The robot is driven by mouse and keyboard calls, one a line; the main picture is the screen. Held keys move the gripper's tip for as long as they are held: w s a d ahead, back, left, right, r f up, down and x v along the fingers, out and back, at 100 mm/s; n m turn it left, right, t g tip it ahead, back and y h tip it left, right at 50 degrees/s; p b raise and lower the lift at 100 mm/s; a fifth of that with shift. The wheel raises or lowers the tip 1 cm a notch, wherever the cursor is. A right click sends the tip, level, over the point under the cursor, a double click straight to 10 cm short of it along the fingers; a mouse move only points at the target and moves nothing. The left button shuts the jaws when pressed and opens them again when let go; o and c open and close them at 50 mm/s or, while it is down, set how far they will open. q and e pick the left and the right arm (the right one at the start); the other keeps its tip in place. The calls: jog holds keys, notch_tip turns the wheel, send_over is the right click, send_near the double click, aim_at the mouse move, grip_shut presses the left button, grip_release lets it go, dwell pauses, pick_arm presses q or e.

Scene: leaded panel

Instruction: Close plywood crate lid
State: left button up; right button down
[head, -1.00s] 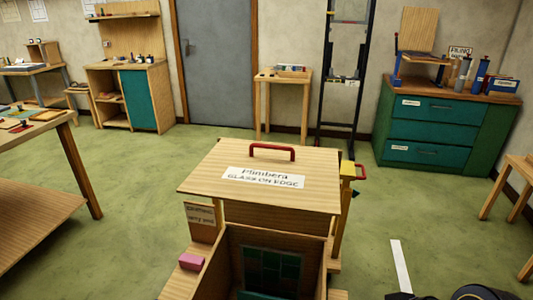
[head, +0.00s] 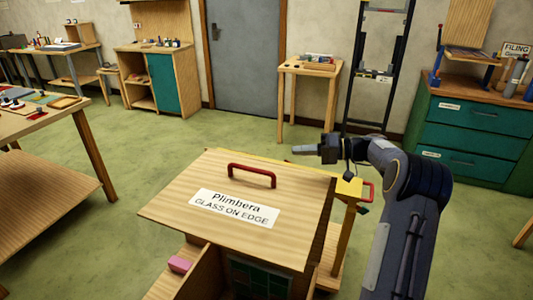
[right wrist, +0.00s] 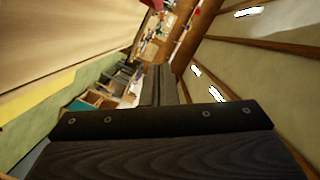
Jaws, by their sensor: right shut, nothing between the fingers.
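The plywood crate lid (head: 170,215) has a red handle (head: 252,170) and a label reading "Plimbera GLASS ON EDGE". In the head view it stands raised at a slant above the crate (head: 205,268), with a gap below its front edge. Through that gap a green leaded panel (head: 262,280) shows inside; the lid hides most of the interior. My right gripper (head: 303,149) is shut and empty, beyond the lid's far right edge, pointing left. I cannot tell whether it touches the lid. Its dark fingers (right wrist: 158,85) show in the right wrist view. My left gripper is out of view.
A pink block (head: 180,264) lies on a ledge left of the crate. A yellow piece with a red handle (head: 368,191) stands at the crate's right, near my right arm. A workbench (head: 50,120) is at the left, a green drawer cabinet (head: 470,140) at the right.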

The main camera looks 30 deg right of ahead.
jog(key=p, duration=0.3)
send_over(265, 178)
jog(key=w+d, duration=0.2)
jog(key=shift+w+d+f, duration=0.1)
jog(key=shift+f, duration=0.3)
jog(key=shift+s+a+f+p, duration=0.8)
jog(key=shift+s+a+f, duration=0.1)
jog(key=shift+s, duration=0.1)
jog(key=shift+s+a+f, duration=0.2)
jog(key=shift+a+f, duration=0.1)
jog(key=shift+f, duration=0.05)
